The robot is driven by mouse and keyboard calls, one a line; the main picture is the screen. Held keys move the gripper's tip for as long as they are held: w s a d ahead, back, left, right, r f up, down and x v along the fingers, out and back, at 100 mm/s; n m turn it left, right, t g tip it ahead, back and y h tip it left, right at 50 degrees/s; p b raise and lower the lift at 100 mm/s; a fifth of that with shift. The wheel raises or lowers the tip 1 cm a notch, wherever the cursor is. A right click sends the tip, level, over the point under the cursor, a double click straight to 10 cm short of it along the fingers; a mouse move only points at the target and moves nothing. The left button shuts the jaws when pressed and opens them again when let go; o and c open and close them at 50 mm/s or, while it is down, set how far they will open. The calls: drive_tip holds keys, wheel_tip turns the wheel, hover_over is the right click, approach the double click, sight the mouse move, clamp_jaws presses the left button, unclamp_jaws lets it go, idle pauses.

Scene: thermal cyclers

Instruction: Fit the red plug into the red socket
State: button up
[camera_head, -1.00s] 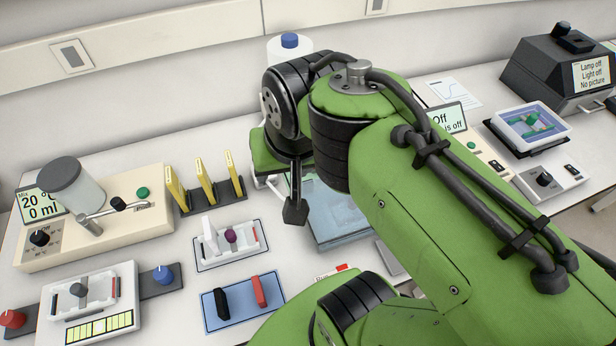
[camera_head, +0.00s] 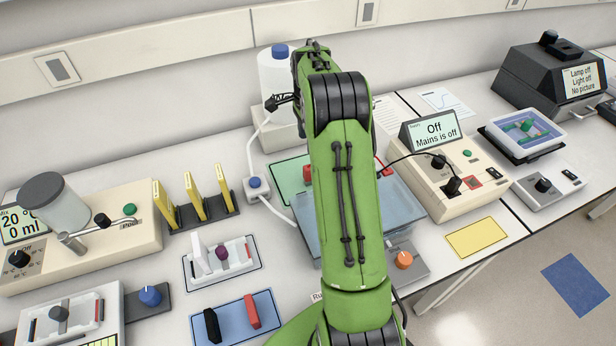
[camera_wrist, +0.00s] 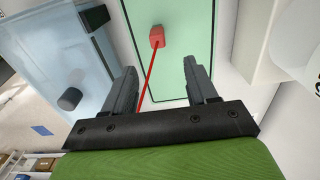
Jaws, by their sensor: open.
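The red plug (camera_head: 307,173) is a small red block on a green mat (camera_head: 287,170), just left of my arm in the head view. In the wrist view the red plug (camera_wrist: 157,37) lies on the mat beyond my fingertips, and its red lead runs back between them. My gripper (camera_wrist: 160,82) is open and empty, apart from the plug. In the head view my arm hides most of the lead and I cannot make out the fingers clearly. The red socket (camera_head: 473,182) is on the front of the beige supply unit (camera_head: 440,190), right of a black plug (camera_head: 453,185).
A pale blue tank (camera_head: 395,205) lies in front of the mat, partly behind my arm. A white bottle (camera_head: 277,75) stands behind it. A white switch box (camera_head: 256,187) with a cable sits left of the mat. A yellow mat (camera_head: 476,238) is bare in front of the supply.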

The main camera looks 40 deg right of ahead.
sight(308, 167)
wheel_tip(308, 167, down, 8)
drive_tip(key=f, duration=0.5)
drive_tip(key=shift+s+a, duration=0.15)
drive_tip(key=shift+s, duration=0.05)
drive_tip(key=shift+f, duration=0.35)
clamp_jaws()
wheel_tip(308, 167, up, 10)
drive_tip(key=shift+r, duration=0.15)
